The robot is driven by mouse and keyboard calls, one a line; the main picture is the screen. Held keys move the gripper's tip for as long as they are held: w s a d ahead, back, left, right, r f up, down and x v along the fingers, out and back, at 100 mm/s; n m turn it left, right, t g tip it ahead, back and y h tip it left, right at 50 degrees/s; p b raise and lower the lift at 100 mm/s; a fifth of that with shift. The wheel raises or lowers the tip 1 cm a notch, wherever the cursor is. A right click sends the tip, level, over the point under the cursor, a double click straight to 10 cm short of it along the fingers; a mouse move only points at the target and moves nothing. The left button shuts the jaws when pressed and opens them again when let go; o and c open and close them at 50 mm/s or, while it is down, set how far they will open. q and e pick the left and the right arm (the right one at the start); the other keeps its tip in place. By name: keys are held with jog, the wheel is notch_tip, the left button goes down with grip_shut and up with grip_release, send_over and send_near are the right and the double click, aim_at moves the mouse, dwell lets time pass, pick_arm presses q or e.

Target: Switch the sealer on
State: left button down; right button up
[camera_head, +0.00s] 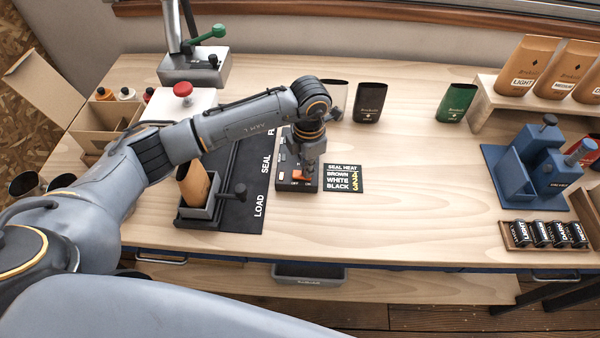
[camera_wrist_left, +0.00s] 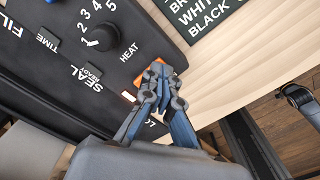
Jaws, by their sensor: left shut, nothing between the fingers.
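The sealer's dark control box (camera_head: 285,183) stands at the middle of the table, with an orange-red rocker switch (camera_head: 300,175) on its near end. In the left wrist view the panel (camera_wrist_left: 50,65) shows a HEAT dial (camera_wrist_left: 102,38), TIME and READY labels, and orange parts of the switch (camera_wrist_left: 137,82). My left gripper (camera_head: 304,170) is shut and empty, pointing down at the switch. In the wrist view its fingertips (camera_wrist_left: 157,72) cover much of the switch; whether they touch it I cannot tell. My right gripper is not in view.
A SEAL HEAT card (camera_head: 343,179) lies right of the box. A black mat (camera_head: 250,200) marked LOAD and SEAL lies left, with a tan bag (camera_head: 194,185) in a holder (camera_head: 201,212). A blue device (camera_head: 525,165) stands at right.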

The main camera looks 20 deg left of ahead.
pick_arm(q)
jog(key=shift+r+p, duration=1.8)
jog(key=shift+r, duration=1.65)
jog(key=shift+s+f, duration=0.1)
